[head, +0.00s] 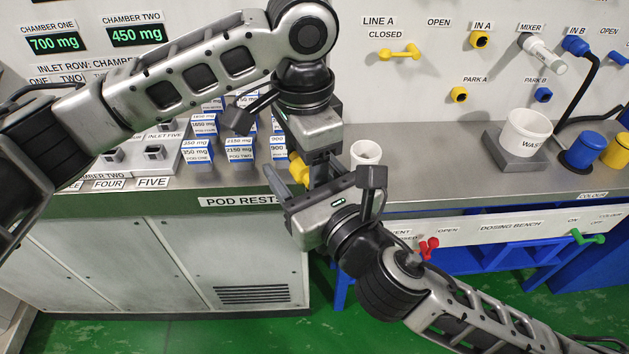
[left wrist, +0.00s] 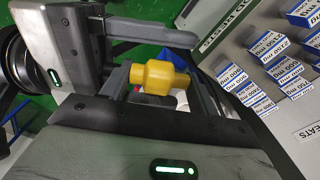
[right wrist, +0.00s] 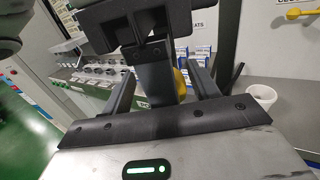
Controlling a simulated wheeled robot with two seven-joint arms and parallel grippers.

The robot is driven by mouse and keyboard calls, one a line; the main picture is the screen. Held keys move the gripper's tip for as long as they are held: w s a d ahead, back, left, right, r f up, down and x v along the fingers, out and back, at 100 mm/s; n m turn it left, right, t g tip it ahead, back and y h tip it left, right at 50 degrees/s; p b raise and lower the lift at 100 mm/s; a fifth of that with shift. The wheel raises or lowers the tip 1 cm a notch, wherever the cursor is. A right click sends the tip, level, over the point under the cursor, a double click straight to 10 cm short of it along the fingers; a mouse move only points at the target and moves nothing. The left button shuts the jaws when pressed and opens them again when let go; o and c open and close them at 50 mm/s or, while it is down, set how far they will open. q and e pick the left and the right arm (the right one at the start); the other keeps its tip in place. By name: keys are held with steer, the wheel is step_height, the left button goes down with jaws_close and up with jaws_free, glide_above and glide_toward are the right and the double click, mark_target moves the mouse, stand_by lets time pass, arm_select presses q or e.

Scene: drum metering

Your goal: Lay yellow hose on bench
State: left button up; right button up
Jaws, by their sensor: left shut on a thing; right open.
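The yellow hose end (left wrist: 158,77) shows as a thick yellow fitting between the fingers of my left gripper (left wrist: 160,88), which is shut on it. In the head view a small part of the yellow hose (head: 298,170) shows beside the grippers, above the bench's front edge. My right gripper (head: 302,178) is open, its fingers either side of the left gripper's fingers and the hose. In the right wrist view the yellow hose (right wrist: 180,82) is mostly hidden behind a left finger. I cannot tell whether the right fingers touch it. The rest of the hose is hidden.
The grey bench top (head: 440,180) has free room right of the grippers. A white cup (head: 366,153) stands close behind them. The waste cup (head: 525,130) and a blue container (head: 582,150) stand at right. Labelled pods (head: 197,150) crowd the left.

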steer(key=shift+w+a, duration=0.1)
steer(key=shift+w, duration=0.1)
steer(key=shift+c, duration=0.3)
steer(key=shift+s, duration=0.1)
steer(key=c, duration=1)
arm_select(q)
steer(key=o, duration=1)
steer(key=shift+d, duration=0.1)
arm_select(e)
steer(key=shift+a, duration=0.1)
steer(key=shift+c, duration=1.2)
arm_select(q)
steer(key=shift+o, duration=0.6)
steer(key=shift+r, duration=0.15)
